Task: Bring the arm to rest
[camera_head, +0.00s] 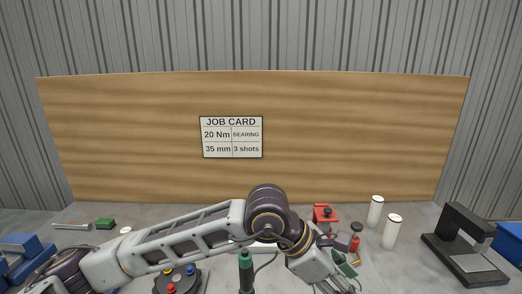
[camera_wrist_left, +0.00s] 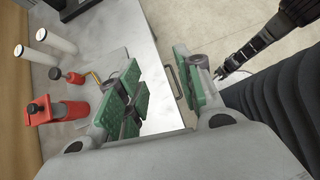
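My left arm (camera_head: 180,243) reaches across the head view from the left, over the front of the bench. Its gripper (camera_head: 342,272) hangs at the lower right of centre, partly cut off by the frame's bottom edge. In the left wrist view the gripper (camera_wrist_left: 158,70) has its green-padded fingers apart, with bench and floor visible between them and nothing held. A dark arm part, apparently my right arm (camera_wrist_left: 250,48), shows at the upper right of the left wrist view. Its finger state is unclear. The right arm is not in the head view.
A red fixture (camera_head: 324,214) and two white cylinders (camera_head: 375,211) stand beyond the left gripper. A black press-like stand (camera_head: 466,245) is at right. A green-topped tool (camera_head: 245,270) and a button box (camera_head: 178,281) lie near the arm. A wooden board (camera_head: 330,120) closes the back.

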